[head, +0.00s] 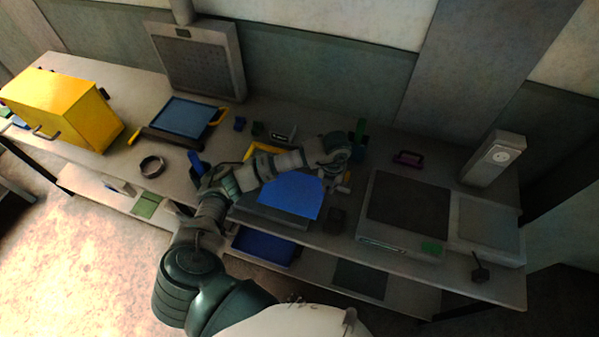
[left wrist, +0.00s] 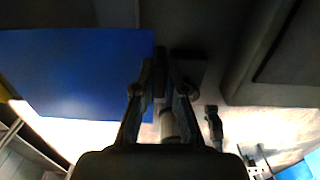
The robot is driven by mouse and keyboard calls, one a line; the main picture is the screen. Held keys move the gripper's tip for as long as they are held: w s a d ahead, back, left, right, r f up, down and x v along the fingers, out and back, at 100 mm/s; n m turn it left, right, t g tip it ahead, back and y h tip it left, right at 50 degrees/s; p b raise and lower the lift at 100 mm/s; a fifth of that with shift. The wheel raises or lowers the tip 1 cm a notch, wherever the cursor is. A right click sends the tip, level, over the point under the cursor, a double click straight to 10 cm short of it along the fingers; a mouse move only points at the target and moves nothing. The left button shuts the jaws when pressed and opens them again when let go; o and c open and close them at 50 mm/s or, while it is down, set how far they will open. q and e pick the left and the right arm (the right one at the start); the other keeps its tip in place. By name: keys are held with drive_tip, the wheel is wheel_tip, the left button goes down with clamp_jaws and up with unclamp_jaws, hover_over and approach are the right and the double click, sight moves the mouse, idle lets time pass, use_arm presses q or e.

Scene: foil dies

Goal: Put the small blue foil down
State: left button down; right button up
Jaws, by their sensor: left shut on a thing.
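A flat blue foil (head: 292,194) shows over a dark flat base on the bench, in front of my left forearm. In the left wrist view the blue foil (left wrist: 75,70) fills the left side, with its right edge at the fingers. My left gripper (head: 343,184) is at the foil's right side, small and partly hidden in the head view. In the left wrist view the left gripper (left wrist: 161,75) has its fingers close together, shut at the foil's edge. The exact contact is too dark to see. My right gripper is not in view.
A dark block (head: 337,219) stands right of the foil. A grey machine with a black plate (head: 408,205) is farther right, near a tall grey box (head: 494,160). A blue-topped tray (head: 186,116) and yellow cabinet (head: 62,105) stand left. A blue bin (head: 262,247) sits below.

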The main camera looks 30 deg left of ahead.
use_arm(q)
drive_tip(key=p, duration=0.1)
approach(305, 172)
drive_tip(key=s+d+f, duration=0.2)
drive_tip(key=shift+s+d+f, duration=0.35)
drive_tip(key=shift+d+f, duration=0.05)
drive_tip(key=shift+w+a+f, duration=0.15)
drive_tip(key=shift+w+a, duration=0.2)
drive_tip(key=shift+a, duration=0.25)
drive_tip(key=shift+w+a+p, duration=0.15)
drive_tip(key=shift+a+p, duration=0.25)
drive_tip(key=shift+a, duration=0.1)
drive_tip(key=f, duration=0.2)
drive_tip(key=shift+d+f+p, duration=0.25)
drive_tip(key=shift+f+p, duration=0.1)
drive_tip(key=shift+f, duration=0.45)
drive_tip(key=c, duration=1.2)
unclamp_jaws()
drive_tip(key=shift+a, duration=0.1)
wheel_tip(305, 172, up, 12)
drive_tip(key=shift+r+b, duration=0.1)
drive_tip(key=shift+b, duration=0.8)
